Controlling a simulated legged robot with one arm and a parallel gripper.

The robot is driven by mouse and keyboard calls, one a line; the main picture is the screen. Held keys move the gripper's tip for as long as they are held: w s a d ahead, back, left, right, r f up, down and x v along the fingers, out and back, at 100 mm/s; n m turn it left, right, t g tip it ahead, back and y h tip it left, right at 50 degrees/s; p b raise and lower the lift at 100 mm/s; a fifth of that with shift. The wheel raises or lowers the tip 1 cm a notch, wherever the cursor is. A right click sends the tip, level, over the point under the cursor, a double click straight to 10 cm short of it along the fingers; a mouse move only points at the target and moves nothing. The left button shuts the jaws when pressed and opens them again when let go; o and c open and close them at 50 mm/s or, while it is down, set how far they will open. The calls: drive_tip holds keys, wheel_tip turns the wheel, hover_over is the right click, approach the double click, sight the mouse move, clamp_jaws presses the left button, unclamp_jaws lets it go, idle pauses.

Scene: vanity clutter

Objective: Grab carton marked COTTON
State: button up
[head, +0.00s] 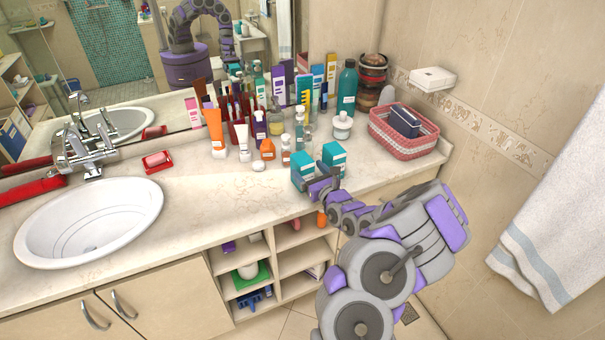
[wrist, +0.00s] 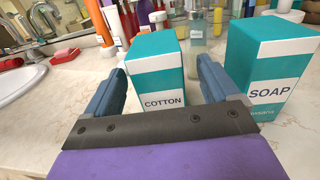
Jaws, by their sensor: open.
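The COTTON carton (wrist: 158,82), a teal and white box, stands upright on the counter in the wrist view. It sits between the two spread fingers of my gripper (wrist: 162,76), which is open; I cannot tell whether either finger touches it. In the head view it is the left one of two teal cartons (head: 301,171), with my gripper (head: 319,187) at its front, partly hiding its lower part. The similar SOAP carton (wrist: 272,62) stands just right of my right finger; in the head view it is the right teal carton (head: 335,156).
Bottles and tubes crowd the counter behind the cartons, including an orange tube (head: 214,129) and a teal bottle (head: 347,88). A pink basket (head: 403,141) stands at the right by the wall. The sink (head: 88,222) is at the left, with clear counter (head: 215,190) between.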

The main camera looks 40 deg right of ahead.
drive_tip(key=w, duration=0.2)
drive_tip(key=w+b, duration=0.1)
drive_tip(key=shift+w+d+f, duration=0.15)
drive_tip(key=shift+w+f, duration=0.1)
drive_tip(key=shift+w, duration=0.05)
drive_tip(key=shift+w+d+r, duration=0.1)
drive_tip(key=shift+w+d, duration=0.05)
drive_tip(key=shift+w, duration=0.25)
drive_tip(key=shift+c, duration=0.4)
drive_tip(key=c, duration=1)
